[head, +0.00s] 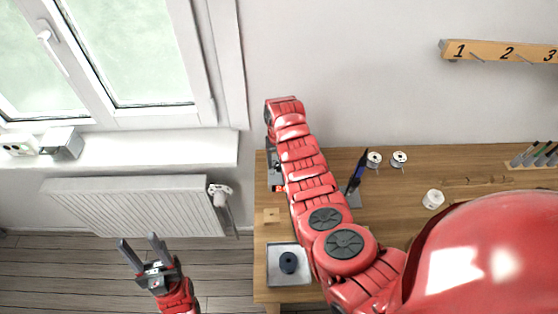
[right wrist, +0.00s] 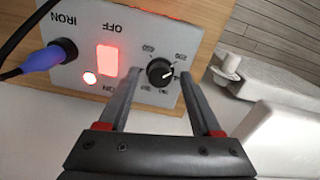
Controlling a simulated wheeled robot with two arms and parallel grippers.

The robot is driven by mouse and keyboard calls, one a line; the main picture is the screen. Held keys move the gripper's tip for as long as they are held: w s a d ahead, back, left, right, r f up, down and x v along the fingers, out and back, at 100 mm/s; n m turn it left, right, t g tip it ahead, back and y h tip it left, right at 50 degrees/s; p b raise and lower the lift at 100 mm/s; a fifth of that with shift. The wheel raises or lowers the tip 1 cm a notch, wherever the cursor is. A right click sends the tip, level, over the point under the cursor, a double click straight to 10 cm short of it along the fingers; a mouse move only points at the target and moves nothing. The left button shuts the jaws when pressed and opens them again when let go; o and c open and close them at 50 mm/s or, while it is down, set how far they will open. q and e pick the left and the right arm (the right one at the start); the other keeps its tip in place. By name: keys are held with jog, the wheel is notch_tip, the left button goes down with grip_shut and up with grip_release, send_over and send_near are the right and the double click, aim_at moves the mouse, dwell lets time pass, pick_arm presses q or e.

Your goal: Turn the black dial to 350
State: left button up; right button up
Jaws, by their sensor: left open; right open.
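The black dial (right wrist: 160,72) is on the light face of a control box (right wrist: 135,25), seen upside down in the right wrist view. Its white pointer line points to the right of that picture. Small numbers ring it, too small to read surely. My right gripper (right wrist: 158,84) is open, one finger on each side of the dial, with gaps showing. In the head view my right gripper (head: 273,172) is at the table's far left corner, where my arm mostly hides the box. My left gripper (head: 139,241) is open and empty, left of the table.
A grey tray (head: 273,275) and white spools (head: 399,158) are on the table. A radiator (head: 130,205) stands left of it.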

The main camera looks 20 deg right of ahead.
grip_shut()
jog(key=shift+m, duration=0.3)
